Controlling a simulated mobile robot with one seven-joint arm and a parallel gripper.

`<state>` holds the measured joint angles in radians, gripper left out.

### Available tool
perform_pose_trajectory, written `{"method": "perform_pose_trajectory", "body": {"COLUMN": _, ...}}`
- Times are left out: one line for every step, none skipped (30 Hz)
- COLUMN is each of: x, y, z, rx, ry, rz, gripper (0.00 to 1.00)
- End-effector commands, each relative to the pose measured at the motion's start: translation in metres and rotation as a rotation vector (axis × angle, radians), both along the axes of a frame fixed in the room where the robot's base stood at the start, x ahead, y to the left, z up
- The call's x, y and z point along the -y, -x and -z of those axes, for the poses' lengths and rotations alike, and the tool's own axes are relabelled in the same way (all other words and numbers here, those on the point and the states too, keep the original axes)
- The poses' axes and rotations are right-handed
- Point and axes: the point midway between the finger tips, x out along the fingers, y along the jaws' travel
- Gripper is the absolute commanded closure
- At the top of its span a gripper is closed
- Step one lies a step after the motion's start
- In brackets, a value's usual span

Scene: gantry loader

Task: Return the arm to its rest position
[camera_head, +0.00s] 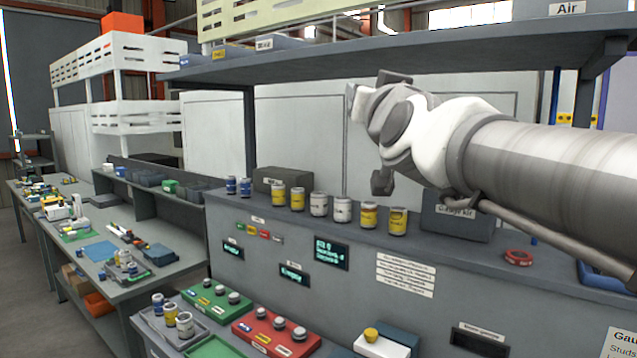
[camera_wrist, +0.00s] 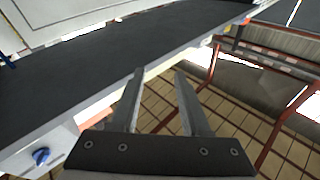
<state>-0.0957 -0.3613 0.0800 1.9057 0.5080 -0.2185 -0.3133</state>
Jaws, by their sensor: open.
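My arm reaches in from the right edge of the head view, raised in front of the grey counter (camera_head: 300,223) and below the overhead shelf (camera_head: 440,62). The arm's end is over the row of jars, clear of the counter in the picture. In the wrist view my gripper (camera_wrist: 160,75) has its two fingers apart with nothing between them. Beyond the fingers are a dark flat surface (camera_wrist: 120,62) and a tiled floor (camera_wrist: 225,110). The fingers are hard to make out in the head view.
Yellow, white and blue jars stand along the counter, including a yellow jar (camera_head: 398,221). A grey box (camera_head: 455,217) and a red ring (camera_head: 518,257) are at right. Green (camera_head: 215,303) and red (camera_head: 275,332) trays sit lower in front. A long workbench (camera_head: 100,250) is at left.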

Motion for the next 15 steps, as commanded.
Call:
{"method": "perform_pose_trajectory", "body": {"x": 0.000, "y": 0.006, "z": 0.025, "rx": -0.071, "ry": 0.025, "rz": -0.019, "gripper": 0.54}}
{"method": "perform_pose_trajectory", "body": {"x": -0.001, "y": 0.010, "z": 0.040, "rx": -0.115, "ry": 0.041, "rz": -0.032, "gripper": 0.54}}
{"method": "perform_pose_trajectory", "body": {"x": -0.001, "y": 0.016, "z": 0.061, "rx": -0.179, "ry": 0.060, "rz": -0.047, "gripper": 0.54}}
{"method": "perform_pose_trajectory", "body": {"x": -0.001, "y": 0.021, "z": 0.078, "rx": -0.227, "ry": 0.074, "rz": -0.058, "gripper": 0.54}}
{"method": "perform_pose_trajectory", "body": {"x": 0.000, "y": 0.026, "z": 0.094, "rx": -0.277, "ry": 0.086, "rz": -0.068, "gripper": 0.54}}
{"method": "perform_pose_trajectory", "body": {"x": 0.001, "y": 0.035, "z": 0.117, "rx": -0.343, "ry": 0.104, "rz": -0.078, "gripper": 0.54}}
{"method": "perform_pose_trajectory", "body": {"x": 0.003, "y": 0.041, "z": 0.133, "rx": -0.393, "ry": 0.113, "rz": -0.084, "gripper": 0.54}}
{"method": "perform_pose_trajectory", "body": {"x": 0.005, "y": 0.049, "z": 0.150, "rx": -0.444, "ry": 0.124, "rz": -0.089, "gripper": 0.54}}
{"method": "perform_pose_trajectory", "body": {"x": 0.008, "y": 0.059, "z": 0.172, "rx": -0.512, "ry": 0.137, "rz": -0.094, "gripper": 0.54}}
{"method": "perform_pose_trajectory", "body": {"x": 0.011, "y": 0.068, "z": 0.189, "rx": -0.564, "ry": 0.147, "rz": -0.096, "gripper": 0.54}}
{"method": "perform_pose_trajectory", "body": {"x": 0.014, "y": 0.077, "z": 0.205, "rx": -0.613, "ry": 0.155, "rz": -0.098, "gripper": 0.54}}
{"method": "perform_pose_trajectory", "body": {"x": 0.018, "y": 0.089, "z": 0.227, "rx": -0.682, "ry": 0.165, "rz": -0.098, "gripper": 0.54}}
{"method": "perform_pose_trajectory", "body": {"x": 0.021, "y": 0.099, "z": 0.242, "rx": -0.732, "ry": 0.174, "rz": -0.097, "gripper": 0.54}}
{"method": "perform_pose_trajectory", "body": {"x": 0.025, "y": 0.109, "z": 0.257, "rx": -0.782, "ry": 0.178, "rz": -0.094, "gripper": 0.54}}
{"method": "perform_pose_trajectory", "body": {"x": 0.030, "y": 0.123, "z": 0.277, "rx": -0.848, "ry": 0.187, "rz": -0.090, "gripper": 0.54}}
